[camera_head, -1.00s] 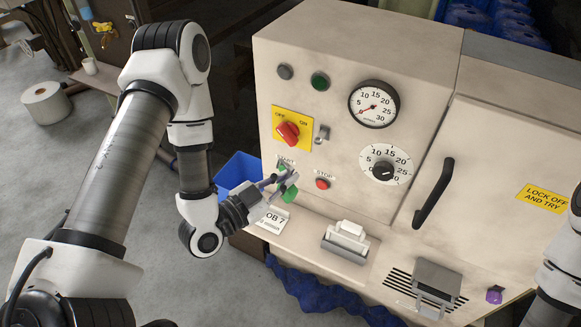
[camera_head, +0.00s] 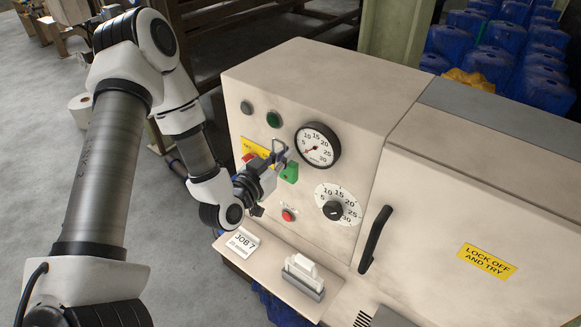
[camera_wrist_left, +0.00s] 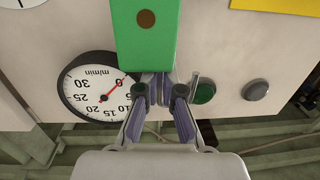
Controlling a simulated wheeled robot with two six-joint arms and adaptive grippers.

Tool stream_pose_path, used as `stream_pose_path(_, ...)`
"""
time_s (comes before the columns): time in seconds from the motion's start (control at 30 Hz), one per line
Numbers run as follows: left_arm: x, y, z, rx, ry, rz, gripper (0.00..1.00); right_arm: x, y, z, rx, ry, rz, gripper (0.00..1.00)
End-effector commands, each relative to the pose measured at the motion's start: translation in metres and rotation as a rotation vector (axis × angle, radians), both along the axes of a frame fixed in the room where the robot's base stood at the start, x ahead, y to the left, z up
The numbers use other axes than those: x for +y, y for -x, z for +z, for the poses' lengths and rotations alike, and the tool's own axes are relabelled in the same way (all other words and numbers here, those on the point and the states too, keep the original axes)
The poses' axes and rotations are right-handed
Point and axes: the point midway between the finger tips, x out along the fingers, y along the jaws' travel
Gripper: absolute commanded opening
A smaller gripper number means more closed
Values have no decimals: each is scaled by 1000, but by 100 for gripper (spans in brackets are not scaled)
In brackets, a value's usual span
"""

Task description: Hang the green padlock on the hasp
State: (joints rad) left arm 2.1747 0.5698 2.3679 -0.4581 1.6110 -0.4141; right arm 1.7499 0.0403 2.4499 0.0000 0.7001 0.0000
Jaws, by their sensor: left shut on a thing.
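The green padlock (camera_head: 290,172) is in my left gripper (camera_head: 277,160), raised in front of the pale machine panel. In the left wrist view the green padlock body (camera_wrist_left: 147,32) fills the top middle, beyond the fingertips (camera_wrist_left: 160,92), which are shut on it. A thin metal rod stands right of the fingers there; I cannot tell whether it is shackle or hasp. The hasp by the yellow switch plate (camera_head: 258,147) is not clearly seen, as my gripper covers that spot. My right gripper is not in view.
The panel carries a round gauge (camera_head: 317,145), a dial (camera_head: 337,203), a green button (camera_head: 273,119) and a red stop button (camera_head: 289,215). A black handle (camera_head: 375,239) stands out at right.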

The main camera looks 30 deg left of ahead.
Motion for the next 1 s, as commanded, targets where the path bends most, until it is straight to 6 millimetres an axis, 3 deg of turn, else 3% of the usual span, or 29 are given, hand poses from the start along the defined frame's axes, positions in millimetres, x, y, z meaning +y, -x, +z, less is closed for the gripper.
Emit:
stream_pose_path(0.4, -1, 0, -1, 1, 17, -1, 0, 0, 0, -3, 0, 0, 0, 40)
stream_pose_path(1.0, -1, 0, -57, 1, 16, -1, 0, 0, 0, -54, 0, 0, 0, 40)
